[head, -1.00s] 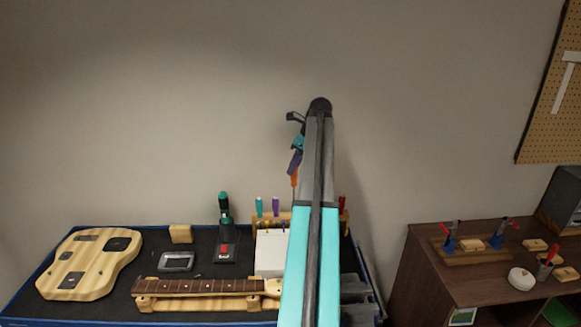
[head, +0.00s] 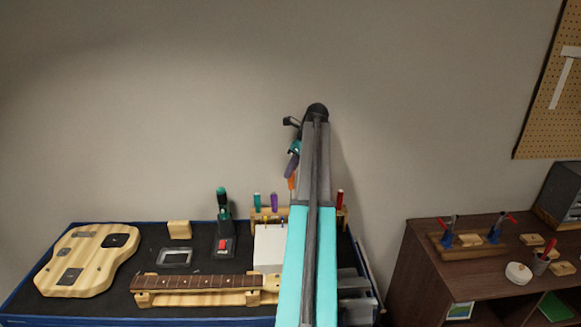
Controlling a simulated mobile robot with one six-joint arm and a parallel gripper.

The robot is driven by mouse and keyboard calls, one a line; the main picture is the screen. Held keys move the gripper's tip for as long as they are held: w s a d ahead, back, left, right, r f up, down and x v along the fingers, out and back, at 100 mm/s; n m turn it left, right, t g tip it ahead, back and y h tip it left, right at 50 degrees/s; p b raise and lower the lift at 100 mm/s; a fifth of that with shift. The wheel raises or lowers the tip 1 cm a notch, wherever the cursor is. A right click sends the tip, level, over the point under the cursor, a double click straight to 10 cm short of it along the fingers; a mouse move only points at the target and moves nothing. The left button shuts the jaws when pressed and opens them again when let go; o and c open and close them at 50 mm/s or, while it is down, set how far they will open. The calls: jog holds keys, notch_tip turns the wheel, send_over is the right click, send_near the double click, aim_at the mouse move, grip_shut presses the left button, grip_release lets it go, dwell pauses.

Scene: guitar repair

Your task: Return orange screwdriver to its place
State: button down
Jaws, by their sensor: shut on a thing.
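The orange screwdriver (head: 291,183) hangs below my gripper (head: 292,167), which is shut on it. Its orange part shows beside my arm, above the back of the workbench; its lower end is hard to make out. A wooden screwdriver rack (head: 266,215) stands at the back of the bench. It holds a teal screwdriver (head: 257,201), a purple screwdriver (head: 274,203) and a red screwdriver (head: 340,200). My arm hides the middle of the rack, between the purple and red screwdrivers.
The workbench (head: 130,260) carries a guitar body (head: 85,260), a guitar neck (head: 200,283) on supports, a green-black tool (head: 224,215) and a white block (head: 269,248). A brown cabinet (head: 400,285) with clamps and small items stands at the right.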

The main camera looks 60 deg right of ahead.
jog(key=shift+f, duration=0.55)
dwell(1.1)
jog(key=shift+f, duration=0.35)
jog(key=shift+f+b, duration=0.5)
jog(key=shift+f, duration=3.75)
jog(key=c, duration=1.5)
grip_release()
jog(key=shift+c, duration=0.2)
jog(key=shift+r, duration=0.1)
jog(key=b+v, duration=0.5)
jog(key=v, duration=0.8)
jog(key=shift+r, duration=0.3)
